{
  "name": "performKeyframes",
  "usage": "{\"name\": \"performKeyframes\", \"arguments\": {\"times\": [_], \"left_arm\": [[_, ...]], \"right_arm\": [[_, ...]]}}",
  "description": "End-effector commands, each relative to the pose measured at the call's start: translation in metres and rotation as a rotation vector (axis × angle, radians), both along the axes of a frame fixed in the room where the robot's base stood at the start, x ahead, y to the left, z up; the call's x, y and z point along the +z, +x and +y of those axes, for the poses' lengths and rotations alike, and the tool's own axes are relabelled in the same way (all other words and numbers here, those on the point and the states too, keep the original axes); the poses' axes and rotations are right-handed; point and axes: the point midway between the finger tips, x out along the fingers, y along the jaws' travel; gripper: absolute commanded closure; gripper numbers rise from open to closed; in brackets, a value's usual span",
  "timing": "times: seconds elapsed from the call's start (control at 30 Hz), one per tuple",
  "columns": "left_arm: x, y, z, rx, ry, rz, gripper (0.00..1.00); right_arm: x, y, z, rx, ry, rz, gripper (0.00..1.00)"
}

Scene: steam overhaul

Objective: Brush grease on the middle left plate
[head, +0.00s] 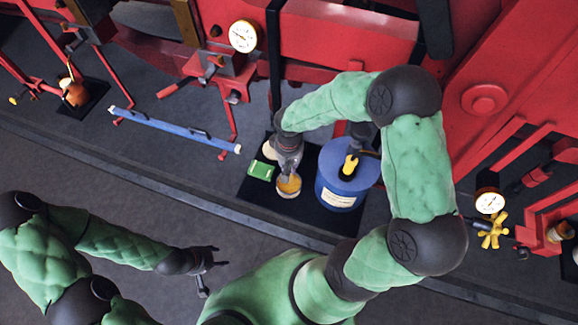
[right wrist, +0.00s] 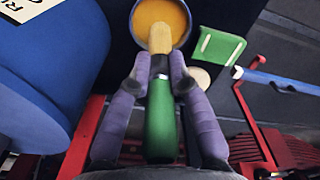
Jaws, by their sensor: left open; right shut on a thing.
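My right gripper (head: 288,168) is over the grease tin (head: 289,188), which holds orange-yellow grease. In the right wrist view the gripper (right wrist: 160,78) is shut on a brush with a green handle (right wrist: 161,118). The brush's pale yellow head (right wrist: 161,40) points into the tin (right wrist: 136,30), over or in the grease; I cannot tell whether it touches. My left gripper (head: 207,268) is open and empty above the floor at lower left. I cannot make out the middle left plate among the red machine parts.
A blue drum (head: 338,192) stands right of the tin on a black mat (head: 300,212), with a yellow and black object (head: 349,166) on top. A green item (head: 260,170) and a pale disc (head: 269,150) lie left. A blue bar (head: 175,131) and red machinery (head: 340,35) are beyond.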

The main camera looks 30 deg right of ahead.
Motion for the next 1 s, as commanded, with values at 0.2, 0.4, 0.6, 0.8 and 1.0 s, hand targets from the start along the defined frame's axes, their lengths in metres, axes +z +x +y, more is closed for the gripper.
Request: {"name": "performKeyframes", "arguments": {"times": [0.2,0.4,0.6,0.8,1.0], "left_arm": [[0.012,0.0,0.0,0.0,0.0,0.0,0.49],[0.02,0.0,0.0,0.0,0.0,0.0,0.49],[0.026,0.0,0.0,0.0,0.0,0.0,0.49],[0.025,0.0,0.0,0.0,0.0,0.0,0.49],[0.025,0.0,0.0,0.0,0.0,0.0,0.49]], "right_arm": [[0.018,0.001,0.0,0.001,0.0,-0.002,1.0],[0.032,0.001,0.0,0.0,0.0,-0.004,1.0],[0.041,0.001,0.0,0.0,0.0,-0.003,1.0],[0.04,0.001,0.0,0.0,0.0,-0.002,1.0],[0.04,0.001,0.0,0.0,0.0,-0.002,1.0]]}}
